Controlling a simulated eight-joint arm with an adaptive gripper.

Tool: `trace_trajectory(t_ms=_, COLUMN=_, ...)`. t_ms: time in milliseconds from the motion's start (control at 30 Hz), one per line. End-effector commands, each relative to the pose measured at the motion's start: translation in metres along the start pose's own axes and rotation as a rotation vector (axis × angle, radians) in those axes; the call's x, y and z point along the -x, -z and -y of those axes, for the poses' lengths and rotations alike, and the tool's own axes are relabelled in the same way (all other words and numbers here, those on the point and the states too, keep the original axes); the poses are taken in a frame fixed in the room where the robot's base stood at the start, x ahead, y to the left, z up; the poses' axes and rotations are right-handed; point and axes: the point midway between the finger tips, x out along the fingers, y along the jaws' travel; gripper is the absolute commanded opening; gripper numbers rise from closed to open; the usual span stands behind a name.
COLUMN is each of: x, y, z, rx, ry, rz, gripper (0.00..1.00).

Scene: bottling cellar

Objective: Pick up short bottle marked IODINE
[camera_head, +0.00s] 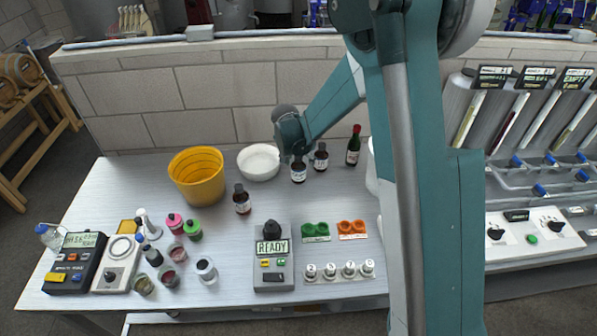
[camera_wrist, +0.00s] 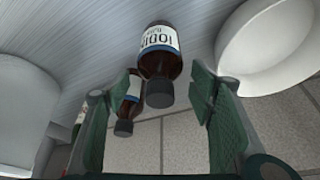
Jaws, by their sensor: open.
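The brown bottle with a white label reading IODINE and a dark cap (camera_wrist: 158,62) is in the upper middle of the wrist view, ahead of and between my finger tips. In the head view it appears to be the brown bottle (camera_head: 299,173) just below my gripper (camera_head: 294,155), left of another brown bottle. My gripper also shows in the wrist view (camera_wrist: 165,88), with its green fingers spread on both sides and nothing held. The cap points toward my gripper, and I see a gap between each finger and the bottle.
A second brown bottle (camera_head: 321,158) stands close by, and a green bottle with a red top (camera_head: 353,146) stands further right. A white bowl (camera_head: 258,176) is to the left. Another brown bottle (camera_head: 242,200) stands beside the yellow bucket (camera_head: 218,185). The wall (camera_head: 180,133) is behind.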

Motion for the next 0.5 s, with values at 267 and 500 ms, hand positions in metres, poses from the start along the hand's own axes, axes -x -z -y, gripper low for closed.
trace_trajectory(t_ms=267, x=-0.023, y=0.0, z=-0.001, rx=0.0, ry=0.0, rz=0.0, gripper=0.54)
trace_trajectory(t_ms=500, x=-0.025, y=0.0, z=-0.001, rx=0.0, ry=0.0, rz=0.0, gripper=0.54)
